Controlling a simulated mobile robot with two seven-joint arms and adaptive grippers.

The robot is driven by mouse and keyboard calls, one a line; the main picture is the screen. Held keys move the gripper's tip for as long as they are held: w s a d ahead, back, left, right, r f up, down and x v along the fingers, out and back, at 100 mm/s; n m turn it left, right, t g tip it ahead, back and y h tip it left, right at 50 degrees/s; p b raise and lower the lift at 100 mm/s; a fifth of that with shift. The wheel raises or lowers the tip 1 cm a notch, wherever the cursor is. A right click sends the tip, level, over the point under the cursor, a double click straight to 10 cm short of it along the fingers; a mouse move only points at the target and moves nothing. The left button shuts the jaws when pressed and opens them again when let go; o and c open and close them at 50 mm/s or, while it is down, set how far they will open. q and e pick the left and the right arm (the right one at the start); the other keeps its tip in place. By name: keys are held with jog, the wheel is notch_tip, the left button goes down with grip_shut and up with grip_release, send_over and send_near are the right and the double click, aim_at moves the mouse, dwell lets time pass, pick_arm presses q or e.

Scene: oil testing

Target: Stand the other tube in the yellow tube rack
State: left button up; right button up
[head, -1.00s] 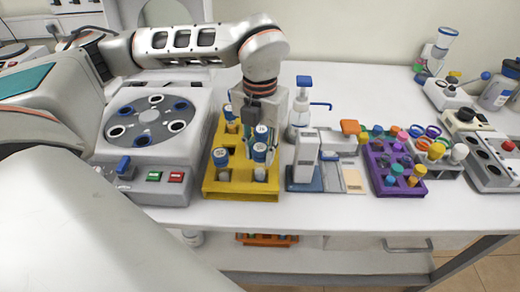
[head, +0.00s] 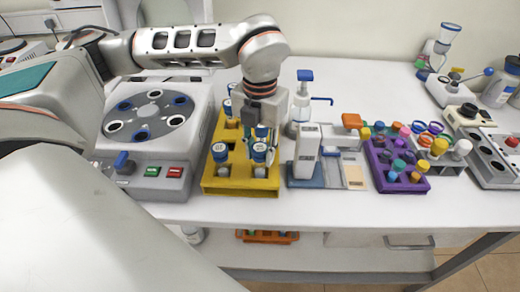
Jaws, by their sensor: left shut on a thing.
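The yellow tube rack (head: 240,187) stands on the bench, left of centre. It holds several blue-capped tubes, among them a front-left tube (head: 220,156) and a front-right tube (head: 259,158). My left gripper (head: 262,128) is over the rack's right side, pointing down. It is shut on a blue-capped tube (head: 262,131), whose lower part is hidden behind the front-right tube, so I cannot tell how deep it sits. Another tube shows at the rack's back left. My right gripper is not in view.
A centrifuge (head: 150,140) with a ring of holes stands close left of the rack. A pump bottle (head: 303,100) and a white device (head: 310,155) are close on the right. A purple rack (head: 405,185) of coloured tubes stands further right. Bench in front is clear.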

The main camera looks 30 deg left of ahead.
pick_arm(q)
jog(key=shift+f, duration=0.15)
dwell(0.6)
jog(key=o, duration=1.2)
notch_tip(320, 180, up, 12)
jog(key=shift+r, duration=0.1)
